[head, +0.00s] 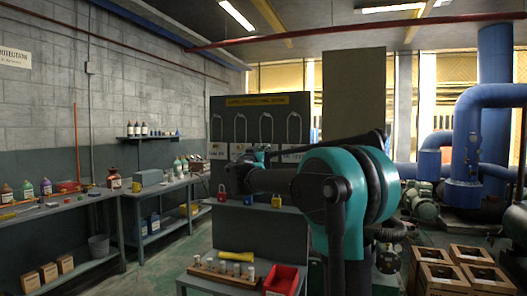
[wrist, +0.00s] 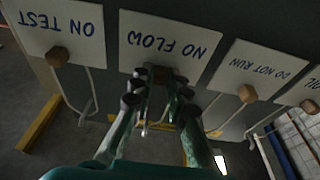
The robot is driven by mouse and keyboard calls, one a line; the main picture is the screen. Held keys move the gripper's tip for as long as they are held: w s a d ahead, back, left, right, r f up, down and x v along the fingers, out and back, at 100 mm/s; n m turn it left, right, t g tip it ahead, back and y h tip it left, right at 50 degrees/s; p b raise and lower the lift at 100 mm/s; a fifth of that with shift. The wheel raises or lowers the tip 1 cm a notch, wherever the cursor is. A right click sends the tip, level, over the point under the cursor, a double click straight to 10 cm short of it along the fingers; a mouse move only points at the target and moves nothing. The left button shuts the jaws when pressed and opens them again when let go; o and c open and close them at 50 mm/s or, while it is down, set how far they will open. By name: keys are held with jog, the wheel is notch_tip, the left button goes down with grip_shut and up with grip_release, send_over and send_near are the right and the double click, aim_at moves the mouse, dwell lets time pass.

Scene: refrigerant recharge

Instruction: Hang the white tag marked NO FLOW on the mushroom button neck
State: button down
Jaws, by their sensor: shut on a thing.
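The white tag marked NO FLOW (wrist: 170,42) is upside down in the wrist view, against the dark board. My gripper (wrist: 159,84) is at the tag's brown block (wrist: 160,73), with its fingers closed around it. A white cord loop hangs near the fingers, partly hidden by them. In the head view my arm covers the gripper and the middle of the tag row on the board (head: 258,107). I cannot make out the mushroom button in either view.
The ON TEST tag (wrist: 60,28) and the DO NOT RUN tag (wrist: 262,70) flank it closely, each with a brown block and cord. Padlocks (head: 221,193) stand on a ledge below the board. A low table holds a red bin (head: 282,279). Wooden crates (head: 446,272) stand at right.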

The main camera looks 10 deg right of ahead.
jog(key=shift+r, duration=0.2)
jog(key=shift+r, duration=1.4)
jog(key=shift+a, duration=0.1)
jog(key=r+v, duration=0.2)
jog(key=v, duration=0.6)
jog(key=shift+s, duration=0.35)
jog(key=shift+w, duration=0.1)
jog(key=f+x, duration=0.1)
jog(key=x, duration=0.6)
jog(key=shift+w+f, duration=0.4)
jog(key=shift+w, duration=0.1)
jog(key=shift+s, duration=0.1)
